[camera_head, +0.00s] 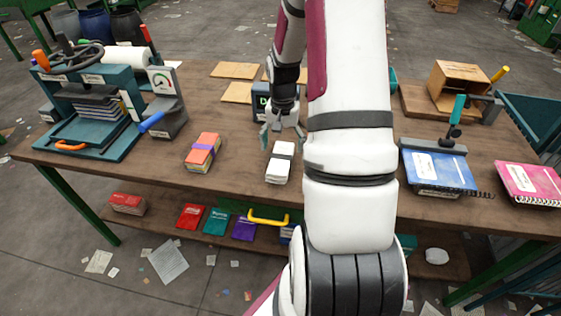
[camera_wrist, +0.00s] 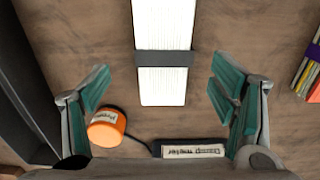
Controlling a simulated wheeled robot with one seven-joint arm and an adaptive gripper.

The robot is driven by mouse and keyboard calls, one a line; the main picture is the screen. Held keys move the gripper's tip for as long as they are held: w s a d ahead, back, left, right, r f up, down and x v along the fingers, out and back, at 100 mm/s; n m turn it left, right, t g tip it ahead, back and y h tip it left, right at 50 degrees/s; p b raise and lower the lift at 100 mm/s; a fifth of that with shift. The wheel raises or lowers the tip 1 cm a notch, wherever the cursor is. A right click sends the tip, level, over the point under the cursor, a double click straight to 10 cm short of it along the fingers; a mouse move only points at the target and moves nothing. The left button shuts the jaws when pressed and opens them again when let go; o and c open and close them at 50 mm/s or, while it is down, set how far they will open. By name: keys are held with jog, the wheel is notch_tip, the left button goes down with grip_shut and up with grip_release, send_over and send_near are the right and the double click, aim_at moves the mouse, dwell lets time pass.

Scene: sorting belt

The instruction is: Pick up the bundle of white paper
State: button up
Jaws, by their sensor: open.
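The bundle of white paper (camera_head: 280,163) lies on the brown table, with a dark band around its middle. It also shows at the top middle of the wrist view (camera_wrist: 164,92), running out of the top edge. My gripper (camera_head: 284,134) is above the table at the far end of the bundle. In the wrist view my gripper (camera_wrist: 163,92) is open, with one teal finger on each side of the bundle and a gap to both sides. Nothing is held between the fingers.
An orange bundle (camera_head: 203,152) lies to the left. A teal press (camera_head: 100,148) stands farther left. A blue notebook (camera_head: 437,171) and a pink notebook (camera_head: 529,183) lie right. An orange round object (camera_wrist: 107,128) and a labelled block (camera_wrist: 188,149) are near my fingers.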

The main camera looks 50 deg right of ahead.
aim_at(281, 156)
jog(key=shift+w+f, duration=0.15)
jog(key=shift+f, duration=1.4)
jog(key=shift+w+f, duration=0.1)
jog(key=shift+f, duration=1.45)
jog(key=c, duration=1.5)
